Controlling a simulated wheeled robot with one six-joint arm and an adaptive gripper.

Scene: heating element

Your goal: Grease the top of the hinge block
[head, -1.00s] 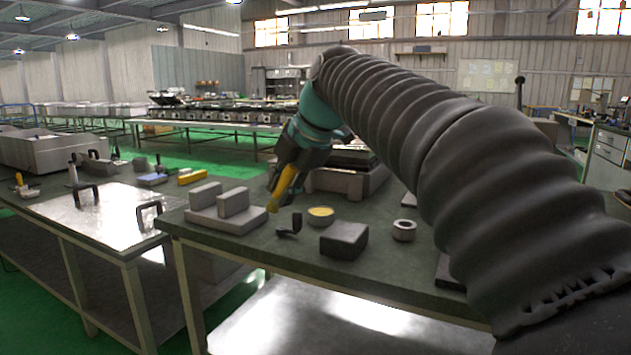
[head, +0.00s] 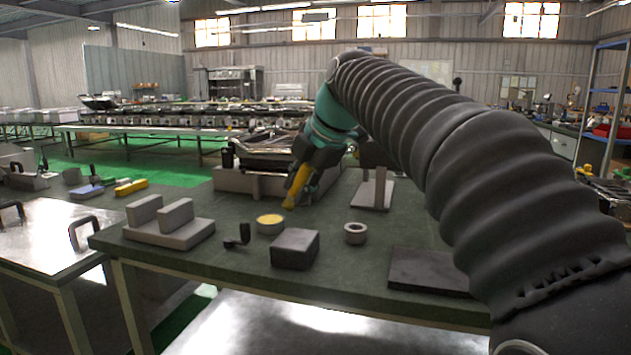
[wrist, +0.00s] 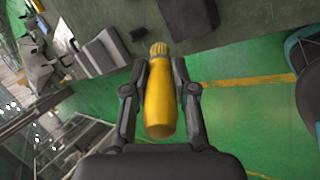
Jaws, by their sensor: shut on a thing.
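My gripper (wrist: 160,85) is shut on a yellow tool (wrist: 159,105) with a ribbed tip, a brush or bottle by its look. In the head view the yellow tool (head: 297,187) points down over the table, just behind and right of a round tin (head: 270,223) with yellow content. I cannot tell for certain which block is the hinge block. A light grey base with two upright blocks (head: 170,222) stands at the left, and a plain dark block (head: 295,249) lies in front of the tin. The tool appears apart from both.
The green-topped table (head: 210,265) also carries a small black bracket (head: 238,236), a metal ring (head: 355,233), a dark flat plate (head: 430,270) and a grey stand (head: 373,190). A large machine part (head: 262,165) sits behind the tool. A shiny-topped table (head: 45,235) is at the left.

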